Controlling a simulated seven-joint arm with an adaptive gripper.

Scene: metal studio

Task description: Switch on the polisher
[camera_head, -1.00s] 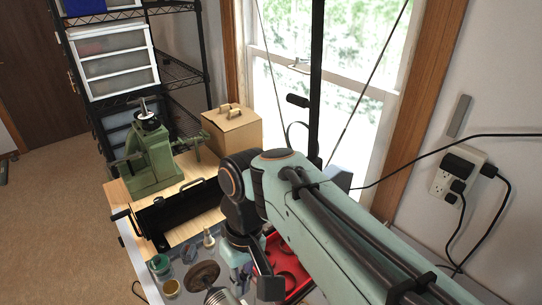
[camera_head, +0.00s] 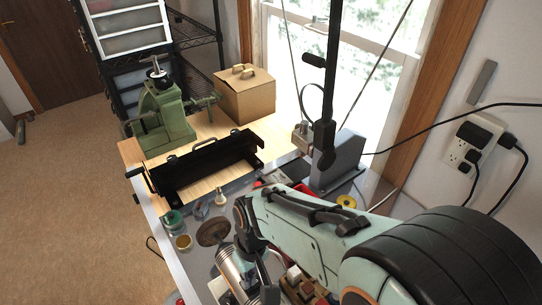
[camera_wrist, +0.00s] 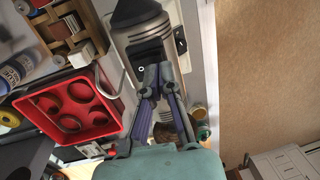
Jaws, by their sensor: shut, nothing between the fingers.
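The polisher (camera_wrist: 138,22) is a silver cylindrical motor; in the wrist view it lies at the top centre. A black switch plate (camera_wrist: 141,69) with a small white circle mark is on its body. My gripper (camera_wrist: 157,72) is shut and empty, its fingertips at the plate and covering part of it. I cannot tell whether they touch it. In the head view the polisher (camera_head: 231,264) stands on the bench, partly hidden by my arm, with a brown buffing wheel (camera_head: 213,232) at its far end.
A red tray (camera_wrist: 75,106) with round holes and a wooden rack (camera_wrist: 72,30) lie beside the polisher. Small jars (camera_head: 173,219) stand near the wheel.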

